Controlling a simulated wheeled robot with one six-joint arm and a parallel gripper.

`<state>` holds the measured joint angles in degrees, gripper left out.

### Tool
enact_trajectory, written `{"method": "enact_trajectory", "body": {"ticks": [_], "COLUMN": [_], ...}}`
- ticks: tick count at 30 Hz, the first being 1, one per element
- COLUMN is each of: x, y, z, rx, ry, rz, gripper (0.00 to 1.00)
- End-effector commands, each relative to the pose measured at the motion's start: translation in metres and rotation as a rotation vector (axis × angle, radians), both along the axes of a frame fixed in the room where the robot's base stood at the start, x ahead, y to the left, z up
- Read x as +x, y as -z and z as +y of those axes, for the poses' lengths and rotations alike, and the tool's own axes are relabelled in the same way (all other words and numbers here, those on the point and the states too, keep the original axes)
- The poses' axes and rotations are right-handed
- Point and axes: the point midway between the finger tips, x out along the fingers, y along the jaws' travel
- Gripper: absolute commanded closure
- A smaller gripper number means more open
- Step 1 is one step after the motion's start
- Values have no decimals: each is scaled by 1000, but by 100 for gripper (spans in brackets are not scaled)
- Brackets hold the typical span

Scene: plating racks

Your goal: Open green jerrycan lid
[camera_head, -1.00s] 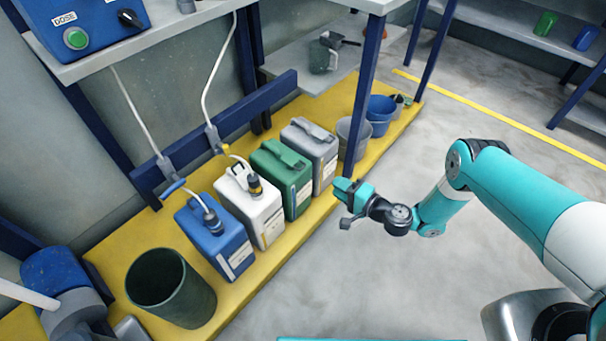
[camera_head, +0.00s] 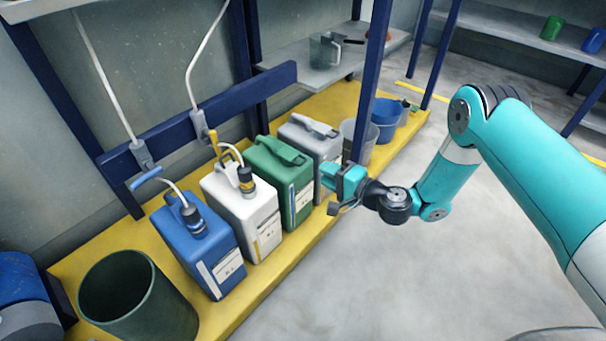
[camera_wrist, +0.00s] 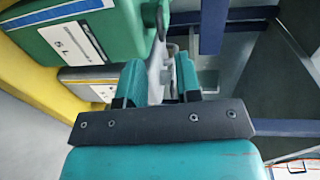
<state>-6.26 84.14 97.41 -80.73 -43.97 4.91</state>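The green jerrycan (camera_head: 296,199) stands upright on the yellow platform, between a white and a grey jerrycan. Its moulded handle is on top; I cannot make out its lid clearly. In the wrist view the green jerrycan (camera_wrist: 115,22) fills the upper left, with its white label turned sideways. My gripper (camera_head: 338,181) is in front of the grey jerrycan, to the right of the green one and apart from it in the head view. The two teal fingers stand apart in the wrist view (camera_wrist: 159,78), with nothing held between them.
The white jerrycan (camera_head: 241,216) and blue jerrycan (camera_head: 200,257) carry hose fittings. The grey jerrycan (camera_head: 322,142) stands just behind my gripper. A blue post (camera_head: 373,75) rises near it. A dark green bin (camera_head: 150,312) is at front left. The floor at right is clear.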

Motion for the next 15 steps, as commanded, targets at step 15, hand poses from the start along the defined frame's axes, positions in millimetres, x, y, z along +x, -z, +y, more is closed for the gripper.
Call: {"method": "enact_trajectory", "body": {"ticks": [15], "x": [51], "y": [12], "z": [66], "rx": [0], "ry": [-1], "rz": [-3], "gripper": [68]}}
